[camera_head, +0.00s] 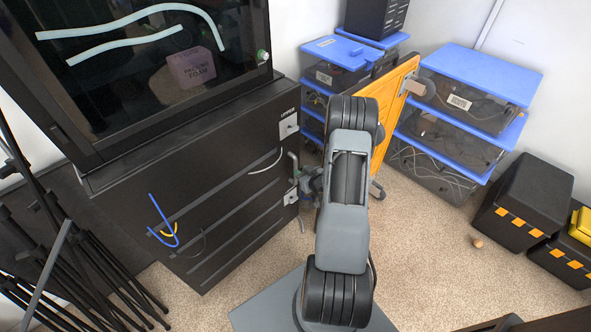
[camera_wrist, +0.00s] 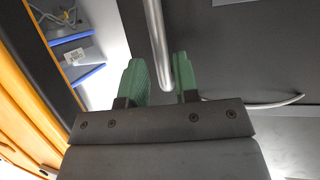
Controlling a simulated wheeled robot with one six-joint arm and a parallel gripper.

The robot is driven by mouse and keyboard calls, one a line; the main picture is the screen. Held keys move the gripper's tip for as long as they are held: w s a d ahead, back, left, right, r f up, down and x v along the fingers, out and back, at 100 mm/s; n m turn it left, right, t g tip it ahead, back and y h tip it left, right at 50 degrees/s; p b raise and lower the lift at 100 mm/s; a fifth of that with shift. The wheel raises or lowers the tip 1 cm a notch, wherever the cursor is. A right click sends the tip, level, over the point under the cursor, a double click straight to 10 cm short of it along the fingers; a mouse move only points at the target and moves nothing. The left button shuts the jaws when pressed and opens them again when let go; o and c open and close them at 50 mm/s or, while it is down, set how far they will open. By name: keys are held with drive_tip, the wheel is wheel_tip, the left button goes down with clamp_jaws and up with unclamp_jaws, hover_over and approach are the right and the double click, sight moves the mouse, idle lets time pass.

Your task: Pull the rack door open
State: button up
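The rack (camera_head: 215,175) is a dark cabinet at the left in the head view, with a glass-fronted upper part (camera_head: 130,65). A grey vertical bar handle (camera_head: 292,165) shows on the right side of its lower part, which looks shut. In the wrist view the round grey bar (camera_wrist: 156,40) comes down from the top and ends between the green fingertips. My gripper (camera_wrist: 161,82) is open, one finger on each side of the bar's lower end. A gap shows on the left of the bar; contact on the right cannot be told. In the head view my arm partly hides the gripper.
An orange panel (camera_head: 384,105) stands close behind my arm. Blue-lidded clear boxes (camera_head: 455,115) are stacked behind it. Black cases (camera_head: 525,200) stand at the right, with a small brown ball (camera_head: 477,242) nearby. Tripods (camera_head: 70,265) stand at the left.

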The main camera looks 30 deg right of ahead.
hover_over(295, 182)
drive_tip(key=shift+w+d+f, duration=0.15)
drive_tip(key=shift+w+f, duration=0.05)
drive_tip(key=shift+f, duration=0.35)
drive_tip(key=shift+w+d+f, duration=0.15)
drive_tip(key=shift+f, duration=0.35)
drive_tip(key=shift+c, duration=0.2)
clamp_jaws()
